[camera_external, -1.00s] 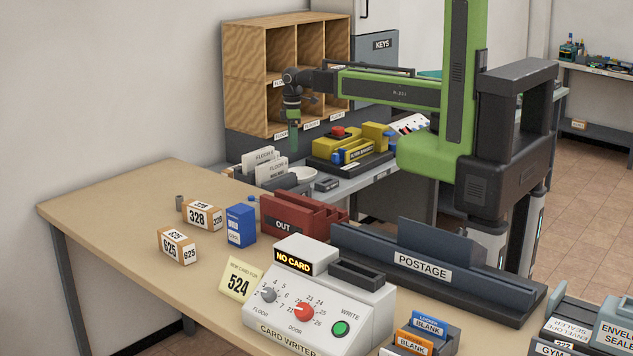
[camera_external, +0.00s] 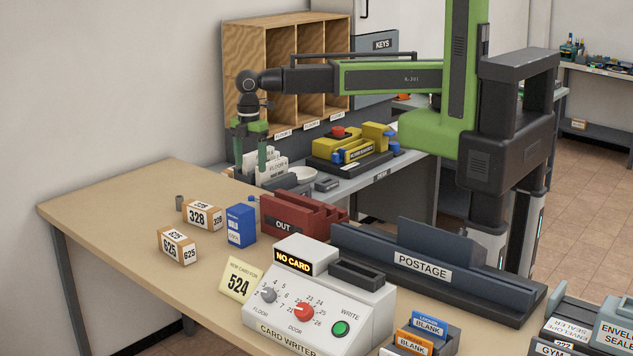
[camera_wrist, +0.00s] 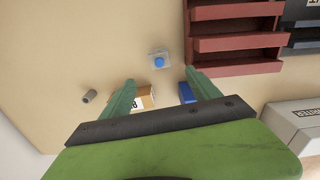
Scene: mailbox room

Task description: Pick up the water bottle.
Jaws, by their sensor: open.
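The water bottle (camera_wrist: 158,61) is a small clear bottle with a blue cap, seen from above on the tan table in the wrist view. In the external view only its blue cap (camera_external: 251,199) shows clearly, behind a blue box. My gripper (camera_external: 249,168) hangs above the back of the table, pointing down, fingers spread and empty. In the wrist view my gripper (camera_wrist: 160,77) has its two green fingers apart, with the bottle just past the tips and roughly centred between them. It is not touching the bottle.
The blue box (camera_external: 241,225) stands close in front of the bottle. The red OUT tray (camera_external: 297,230) is to its right. A box marked 328 (camera_external: 197,214) and a small grey cylinder (camera_external: 179,202) are to its left. The table's left part is bare.

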